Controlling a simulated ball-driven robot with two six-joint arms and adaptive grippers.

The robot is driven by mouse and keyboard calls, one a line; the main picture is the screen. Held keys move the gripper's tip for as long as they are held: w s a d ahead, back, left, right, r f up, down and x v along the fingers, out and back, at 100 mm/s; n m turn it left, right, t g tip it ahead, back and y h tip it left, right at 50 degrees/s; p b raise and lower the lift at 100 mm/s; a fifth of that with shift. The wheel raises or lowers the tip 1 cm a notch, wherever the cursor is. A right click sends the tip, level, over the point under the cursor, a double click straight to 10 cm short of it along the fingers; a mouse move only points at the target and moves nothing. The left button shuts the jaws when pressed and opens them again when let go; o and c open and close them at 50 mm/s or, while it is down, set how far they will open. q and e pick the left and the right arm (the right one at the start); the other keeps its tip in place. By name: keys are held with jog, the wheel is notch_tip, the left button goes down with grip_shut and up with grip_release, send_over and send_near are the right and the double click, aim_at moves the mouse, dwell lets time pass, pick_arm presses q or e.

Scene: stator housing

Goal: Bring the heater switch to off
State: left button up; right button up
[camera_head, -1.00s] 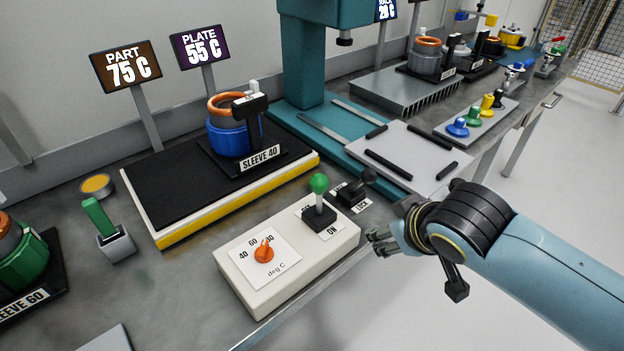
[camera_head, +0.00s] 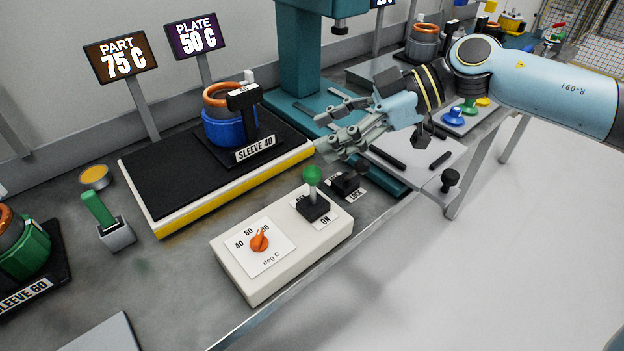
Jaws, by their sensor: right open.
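The heater switch (camera_head: 312,176) is a lever with a green ball knob on a black base, mounted on the right end of a white control box (camera_head: 245,273). An ON label lies at its near side; the label on the far side is mostly hidden. The lever stands roughly upright in this view; I cannot tell its exact lean. An orange dial (camera_head: 260,240) marked in deg C sits left of it. My right gripper (camera_head: 325,133) is open and empty, above and beyond the knob, apart from it. My left gripper is not in view.
A black hot plate (camera_head: 160,195) with a yellow edge carries a blue SLEEVE 40 part (camera_head: 228,130). A black LOCK lever (camera_head: 345,183) stands just beyond the switch. Signs read PART 75 C (camera_head: 122,57) and PLATE 50 C (camera_head: 196,36). The table's front edge is close to the box.

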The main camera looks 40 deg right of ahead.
aim_at(312, 184)
jog(key=s+d+f+g+h, duration=0.2)
jog(key=s+d+f+g, duration=0.1)
jog(key=d, duration=0.1)
jog(key=x, duration=1.1)
jog(key=shift+w+a+r, duration=0.15)
jog(key=shift+r, duration=0.05)
grip_shut()
